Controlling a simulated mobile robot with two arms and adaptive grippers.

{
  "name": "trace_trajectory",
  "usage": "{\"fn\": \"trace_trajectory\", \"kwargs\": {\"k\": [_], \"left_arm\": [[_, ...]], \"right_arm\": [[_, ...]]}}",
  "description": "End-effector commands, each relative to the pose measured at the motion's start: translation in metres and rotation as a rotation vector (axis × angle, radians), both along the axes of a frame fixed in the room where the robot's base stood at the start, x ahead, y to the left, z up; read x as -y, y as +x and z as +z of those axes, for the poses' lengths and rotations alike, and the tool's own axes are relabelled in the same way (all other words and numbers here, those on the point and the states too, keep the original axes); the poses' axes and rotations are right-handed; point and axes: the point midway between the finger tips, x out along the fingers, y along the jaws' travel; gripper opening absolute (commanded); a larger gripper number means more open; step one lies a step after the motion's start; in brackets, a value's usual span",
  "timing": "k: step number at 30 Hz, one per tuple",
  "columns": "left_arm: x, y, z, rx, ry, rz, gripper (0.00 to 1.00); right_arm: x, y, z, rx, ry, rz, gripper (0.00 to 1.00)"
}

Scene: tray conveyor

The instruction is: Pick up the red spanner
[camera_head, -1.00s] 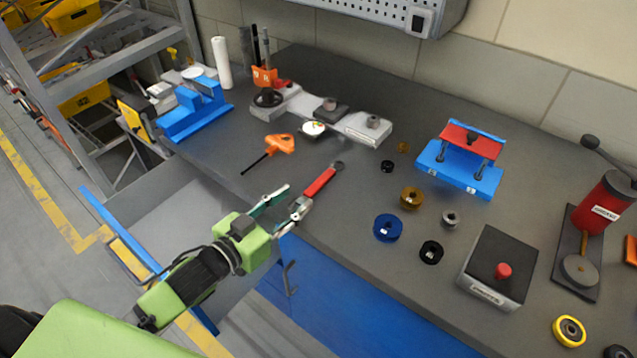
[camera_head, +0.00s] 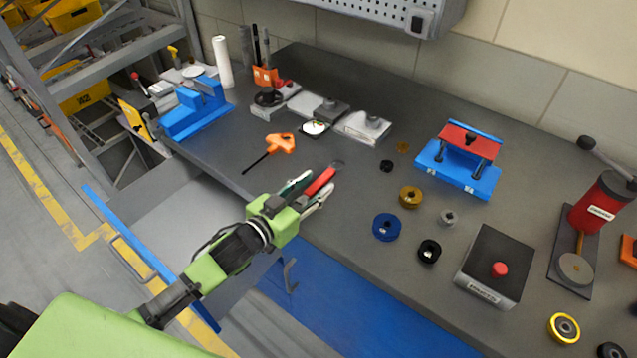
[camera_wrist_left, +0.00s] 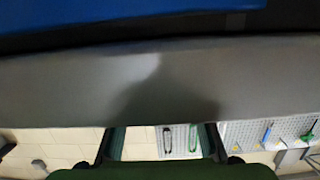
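The red spanner (camera_head: 320,181) lies on the dark workbench near its front edge, its grey ring end pointing away to the upper right. My left gripper (camera_head: 312,188) is open, with its fingers apart. In the head view its fingertips lie on either side of the spanner's handle, and the gripper hides the near end. I cannot tell whether the fingers touch it. The left wrist view shows the two fingers (camera_wrist_left: 162,143) apart, and the spanner cannot be made out there. My right gripper is in neither view.
An orange-handled screwdriver (camera_head: 281,144) lies left of the spanner. Several rings, including a blue one (camera_head: 387,228), lie to the right, with a red-button box (camera_head: 490,266) beyond. An open drawer (camera_head: 170,225) juts out below the bench. Bench around the spanner is mostly clear.

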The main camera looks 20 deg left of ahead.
Motion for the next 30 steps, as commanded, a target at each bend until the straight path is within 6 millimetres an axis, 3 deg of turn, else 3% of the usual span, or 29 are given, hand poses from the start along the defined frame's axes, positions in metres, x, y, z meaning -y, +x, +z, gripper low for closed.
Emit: {"fn": "trace_trajectory", "kwargs": {"k": [1,5,6,20,25,30], "left_arm": [[0.000,0.000,0.000,0.000,0.000,0.000,0.36],[0.000,0.000,0.000,0.000,0.000,0.000,0.02],[0.000,0.000,0.000,0.000,0.000,0.000,0.00],[0.000,0.000,0.007,0.004,-0.001,-0.001,0.00],[0.000,0.000,0.031,0.009,0.001,-0.002,0.00],[-0.018,-0.028,0.069,0.003,0.005,-0.002,0.00]], "right_arm": [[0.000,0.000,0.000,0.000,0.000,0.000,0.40],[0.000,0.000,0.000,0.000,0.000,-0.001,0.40],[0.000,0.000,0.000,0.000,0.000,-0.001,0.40],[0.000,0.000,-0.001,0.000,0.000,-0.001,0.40],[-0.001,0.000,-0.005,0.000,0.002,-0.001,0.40],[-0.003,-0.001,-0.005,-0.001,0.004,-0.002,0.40]]}}
